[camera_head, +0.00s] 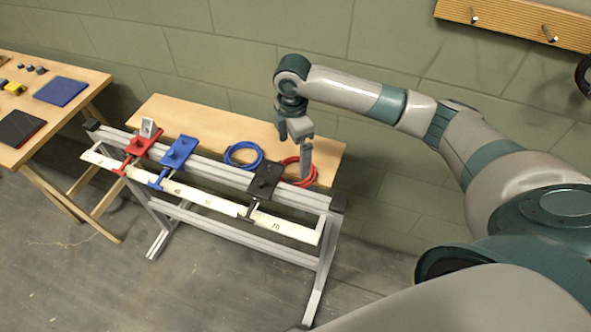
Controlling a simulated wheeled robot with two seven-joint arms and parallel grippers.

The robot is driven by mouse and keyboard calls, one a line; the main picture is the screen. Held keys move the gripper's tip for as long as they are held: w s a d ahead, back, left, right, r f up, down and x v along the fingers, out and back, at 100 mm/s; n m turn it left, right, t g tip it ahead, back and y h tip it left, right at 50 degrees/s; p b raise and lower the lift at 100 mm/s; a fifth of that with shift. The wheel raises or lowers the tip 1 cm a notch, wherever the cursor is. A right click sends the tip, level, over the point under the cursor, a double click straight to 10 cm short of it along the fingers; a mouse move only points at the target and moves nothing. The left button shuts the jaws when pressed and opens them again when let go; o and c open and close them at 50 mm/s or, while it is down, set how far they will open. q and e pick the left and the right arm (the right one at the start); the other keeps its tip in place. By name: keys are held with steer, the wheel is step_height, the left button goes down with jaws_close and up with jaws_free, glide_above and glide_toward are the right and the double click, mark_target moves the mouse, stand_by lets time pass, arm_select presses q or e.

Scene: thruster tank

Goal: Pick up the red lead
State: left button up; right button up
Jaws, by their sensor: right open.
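The red lead (289,180) is a coil of red cable lying on the wooden bench top, near its right end. My right gripper (306,176) points down over the right part of the coil and hides some of it. It is open, with nothing seen between its fingers. I cannot tell whether the fingertips touch the coil. My left gripper is not in view.
A blue coil (243,155) lies left of the red one. A black block (265,180), a blue block (179,151) and a red block (143,142) sit on the metal rail (215,172) in front. A side table (60,120) stands left.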

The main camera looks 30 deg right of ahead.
mark_target(295, 176)
step_height(295, 176, down, 2)
steer(key=shift+f, duration=0.35)
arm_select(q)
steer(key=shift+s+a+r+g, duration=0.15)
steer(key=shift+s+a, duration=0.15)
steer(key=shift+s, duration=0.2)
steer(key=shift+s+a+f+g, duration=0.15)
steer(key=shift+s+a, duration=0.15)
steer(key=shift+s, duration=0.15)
arm_select(e)
steer(key=shift+f, duration=0.15)
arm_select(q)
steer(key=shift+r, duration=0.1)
arm_select(e)
steer(key=shift+s+d+f+p, duration=0.1)
steer(key=shift+d+f+p, duration=0.05)
steer(key=shift+f+p, duration=0.45)
step_height(295, 176, down, 3)
steer(key=shift+d+f+p, duration=0.1)
steer(key=shift+d+p, duration=0.05)
steer(key=shift+p, duration=0.35)
steer(key=shift+f, duration=0.4)
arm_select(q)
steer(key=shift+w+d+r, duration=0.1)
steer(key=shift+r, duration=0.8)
